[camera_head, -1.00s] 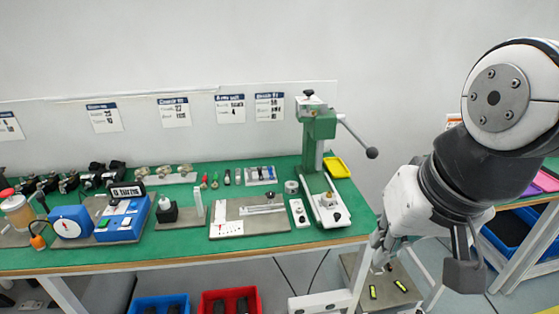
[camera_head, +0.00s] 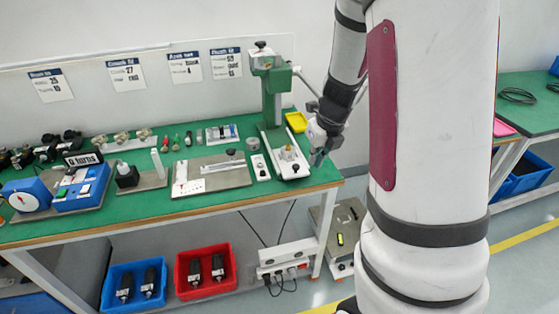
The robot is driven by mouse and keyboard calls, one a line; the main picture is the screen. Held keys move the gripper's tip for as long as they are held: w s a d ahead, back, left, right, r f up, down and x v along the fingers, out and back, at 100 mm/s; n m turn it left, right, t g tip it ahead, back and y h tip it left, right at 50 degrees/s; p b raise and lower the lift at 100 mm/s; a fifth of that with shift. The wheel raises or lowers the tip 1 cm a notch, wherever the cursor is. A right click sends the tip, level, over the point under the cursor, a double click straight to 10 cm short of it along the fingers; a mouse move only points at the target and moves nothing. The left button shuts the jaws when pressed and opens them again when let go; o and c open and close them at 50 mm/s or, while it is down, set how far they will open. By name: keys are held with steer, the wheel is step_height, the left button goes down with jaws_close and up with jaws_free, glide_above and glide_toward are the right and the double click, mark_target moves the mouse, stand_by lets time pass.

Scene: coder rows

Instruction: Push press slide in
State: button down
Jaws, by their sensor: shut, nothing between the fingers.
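The press is a green column with a green head (camera_head: 268,68) at the right end of the green bench. Its lever arm slopes down to the right, partly behind my arm. The press slide (camera_head: 287,158) is a pale plate on the base below the head, reaching toward the bench's front edge. It carries a small brass-coloured fixture and has a dark knob (camera_head: 296,168) at its front end. My gripper (camera_head: 318,156) is just right of the slide, near the bench's front right edge, pointing down. Its fingers are small and dark here. I see no contact with the slide.
A yellow tray (camera_head: 297,122) lies behind the slide, close to my gripper. A white switch plate (camera_head: 260,167) and a grey measuring plate (camera_head: 212,178) lie to the left. Red (camera_head: 205,271) and blue (camera_head: 134,286) bins stand under the bench. My arm hides the right-centre.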

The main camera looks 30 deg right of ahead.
steer(key=f, duration=0.1)
steer(key=b, duration=0.3)
glide_toward(301, 171)
steer(key=shift+s+a+f, duration=0.5)
steer(key=shift+a+f, duration=0.9)
steer(key=shift+f, duration=1)
steer(key=shift+m, duration=0.3)
